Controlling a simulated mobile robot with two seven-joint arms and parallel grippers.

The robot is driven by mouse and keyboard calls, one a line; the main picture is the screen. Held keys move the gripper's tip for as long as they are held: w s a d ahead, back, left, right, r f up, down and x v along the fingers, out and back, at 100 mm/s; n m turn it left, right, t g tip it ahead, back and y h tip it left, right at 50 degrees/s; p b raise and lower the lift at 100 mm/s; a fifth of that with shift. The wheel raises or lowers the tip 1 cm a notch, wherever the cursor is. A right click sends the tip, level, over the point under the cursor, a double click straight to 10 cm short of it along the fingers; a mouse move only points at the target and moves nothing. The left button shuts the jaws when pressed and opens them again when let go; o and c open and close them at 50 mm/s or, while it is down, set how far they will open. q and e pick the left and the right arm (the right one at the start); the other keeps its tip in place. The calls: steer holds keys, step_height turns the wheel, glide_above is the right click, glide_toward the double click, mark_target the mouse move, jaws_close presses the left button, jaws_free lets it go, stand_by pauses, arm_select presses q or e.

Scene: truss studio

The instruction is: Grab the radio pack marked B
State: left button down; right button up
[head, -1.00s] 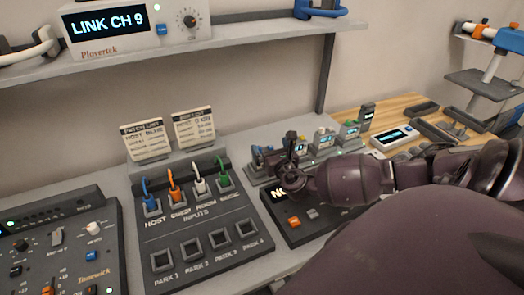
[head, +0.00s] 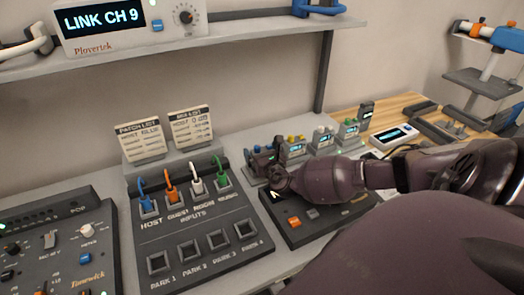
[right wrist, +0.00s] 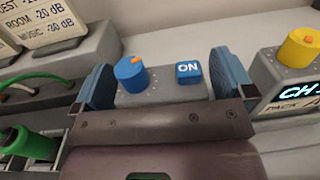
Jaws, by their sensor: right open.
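Several grey radio packs stand in a row on a dock in the head view. The nearest is mostly hidden by my right gripper (head: 266,162). I cannot read any letter B. My left gripper is out of view.
A white-knobbed pack (head: 322,141) and a green-knobbed pack (head: 349,131) continue the row rightward. The input panel (head: 200,232) with plugged cables lies to the left. A dark unit with an orange button (head: 310,215) lies in front, under my arm.

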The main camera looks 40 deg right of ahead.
steer(key=shift+w+d, duration=0.2)
steer(key=shift+w, duration=0.3)
steer(key=shift+c, duration=0.5)
steer(key=shift+r, duration=0.1)
steer(key=c, duration=0.8)
